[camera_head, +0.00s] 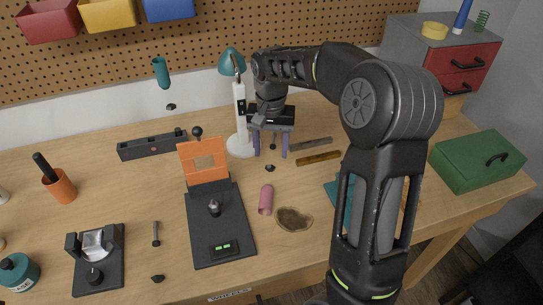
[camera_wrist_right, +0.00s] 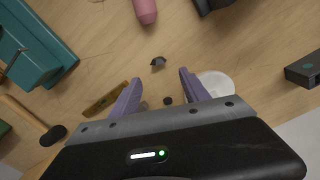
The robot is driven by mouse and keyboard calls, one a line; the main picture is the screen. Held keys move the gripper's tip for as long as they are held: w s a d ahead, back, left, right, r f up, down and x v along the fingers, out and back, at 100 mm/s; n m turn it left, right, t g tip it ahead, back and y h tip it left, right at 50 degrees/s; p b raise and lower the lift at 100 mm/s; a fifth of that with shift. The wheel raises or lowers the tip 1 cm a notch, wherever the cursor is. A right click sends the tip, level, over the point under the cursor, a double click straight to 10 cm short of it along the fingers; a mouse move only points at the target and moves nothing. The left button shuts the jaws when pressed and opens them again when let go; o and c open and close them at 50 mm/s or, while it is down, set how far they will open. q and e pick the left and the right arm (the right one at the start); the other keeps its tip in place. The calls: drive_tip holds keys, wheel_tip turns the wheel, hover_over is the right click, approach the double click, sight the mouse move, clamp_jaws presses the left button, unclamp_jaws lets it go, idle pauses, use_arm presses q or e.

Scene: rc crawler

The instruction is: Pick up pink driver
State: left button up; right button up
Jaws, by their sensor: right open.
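The pink driver (camera_head: 266,199) lies on the wooden table, just right of the black base of the orange-panelled stand. It also shows at the top edge of the right wrist view (camera_wrist_right: 146,10), partly cut off. My right gripper (camera_head: 271,154) is open, its two purple fingers pointing down with nothing held between them. It is above the back part of the table, farther back than the pink driver and apart from it. In the right wrist view the open fingers (camera_wrist_right: 157,85) have small dark pieces near them on the table. My left gripper is not in view.
The black stand (camera_head: 235,220) with an orange panel (camera_head: 204,160) is left of the driver. A green toolbox (camera_head: 475,165) is at the right.

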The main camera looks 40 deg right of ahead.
sight(271, 160)
wheel_tip(271, 160, down, 4)
drive_tip(key=shift+f+p, duration=0.25)
drive_tip(key=shift+p, duration=0.25)
drive_tip(key=shift+c, duration=0.5)
clamp_jaws()
